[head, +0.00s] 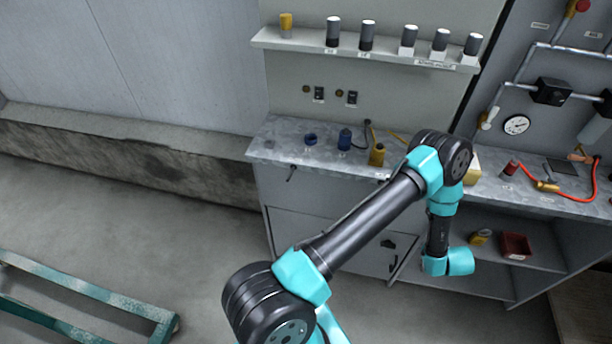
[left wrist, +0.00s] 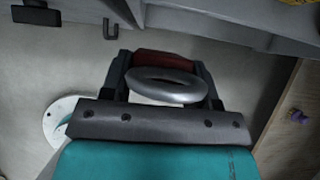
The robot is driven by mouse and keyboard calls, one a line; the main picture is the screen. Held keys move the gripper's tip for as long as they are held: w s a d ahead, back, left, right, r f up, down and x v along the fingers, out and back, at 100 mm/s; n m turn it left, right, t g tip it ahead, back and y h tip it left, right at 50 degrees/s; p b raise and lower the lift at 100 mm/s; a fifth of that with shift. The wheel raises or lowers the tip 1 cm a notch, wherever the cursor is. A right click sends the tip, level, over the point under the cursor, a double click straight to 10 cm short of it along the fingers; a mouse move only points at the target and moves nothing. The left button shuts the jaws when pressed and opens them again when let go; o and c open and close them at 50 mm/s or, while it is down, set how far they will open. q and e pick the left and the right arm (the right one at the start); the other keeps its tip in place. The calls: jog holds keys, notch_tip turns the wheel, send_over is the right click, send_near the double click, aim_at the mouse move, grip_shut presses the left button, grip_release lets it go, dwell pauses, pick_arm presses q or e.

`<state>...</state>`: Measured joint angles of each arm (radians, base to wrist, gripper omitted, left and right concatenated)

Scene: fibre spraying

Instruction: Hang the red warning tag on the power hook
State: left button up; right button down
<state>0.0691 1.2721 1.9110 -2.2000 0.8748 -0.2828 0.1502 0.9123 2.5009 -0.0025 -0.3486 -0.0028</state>
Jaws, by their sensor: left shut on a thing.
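My left gripper (left wrist: 162,70) has its two dark fingers on either side of a dark red piece (left wrist: 168,60), which I take to be the red warning tag. A grey oval ring (left wrist: 166,86) shows between the fingers on the near side of it. The gripper is shut on this red piece. In the head view the arm ends low in front of the cabinet's right part; its fingers and the tag are hidden there. A dark hooked bracket (left wrist: 36,13) is at the top left of the wrist view; I cannot tell whether it is the power hook. My right gripper is not in view.
The metal counter (head: 270,150) holds small bottles. A wall shelf (head: 300,42) carries several capped containers. A red bin (head: 515,246) sits on the lower shelf. A red hose (head: 592,183) lies at the right. A green frame (head: 80,287) stands at lower left; the floor between is clear.

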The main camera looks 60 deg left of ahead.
pick_arm(q)
jog(key=s+d+r+m+t+h, duration=0.1)
jog(key=d+r+m+t+h, duration=0.15)
jog(key=d+r+m, duration=0.75)
jog(key=s+d+r+m+h, duration=0.1)
jog(key=s+d+r, duration=0.2)
jog(key=d, duration=0.3)
jog(key=s+d+r+m+h, duration=0.1)
jog(key=s+d+r+h, duration=0.1)
jog(key=s+d+r, duration=0.2)
jog(key=s+d+r+m+g+h, duration=0.1)
jog(key=s+d+r, duration=0.2)
jog(key=d+r, duration=0.4)
jog(key=d, duration=0.2)
jog(key=shift+s+d+r+h, duration=0.15)
jog(key=shift+s+d+h, duration=0.2)
jog(key=shift+d, duration=0.05)
jog(key=shift+a, duration=0.1)
